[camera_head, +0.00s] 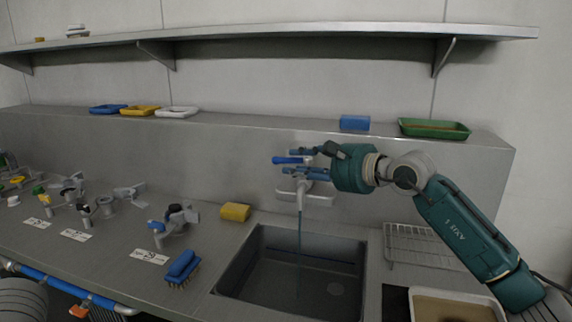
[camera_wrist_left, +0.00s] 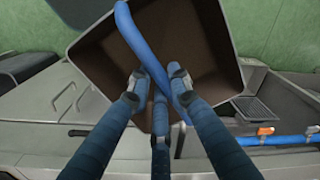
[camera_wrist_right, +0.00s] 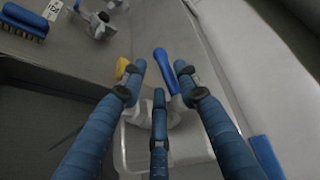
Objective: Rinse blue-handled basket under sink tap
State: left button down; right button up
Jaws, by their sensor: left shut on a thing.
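The basket (camera_wrist_left: 205,45) shows in the left wrist view as a dark box with a brown inside and a blue handle (camera_wrist_left: 138,40) across it. My left gripper (camera_wrist_left: 158,84) is shut on the blue handle; it is not in the head view. The sink tap (camera_head: 305,197) is on the back wall above the grey sink (camera_head: 235,273), with a thin stream of water falling from it. My right gripper (camera_head: 318,163) is at the tap's blue lever (camera_head: 288,160). In the right wrist view its fingers (camera_wrist_right: 158,68) are apart, with the lever between them; contact is unclear.
A yellow sponge (camera_head: 235,212) and blue brush (camera_head: 183,268) lie left of the sink. A wire rack (camera_head: 410,240) and a pale tray (camera_head: 455,294) are at its right. Several valve-like fittings (camera_head: 175,222) stand farther left. A blue rail (camera_head: 60,284) runs along the counter's front.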

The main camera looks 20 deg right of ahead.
jog(key=v, duration=0.6)
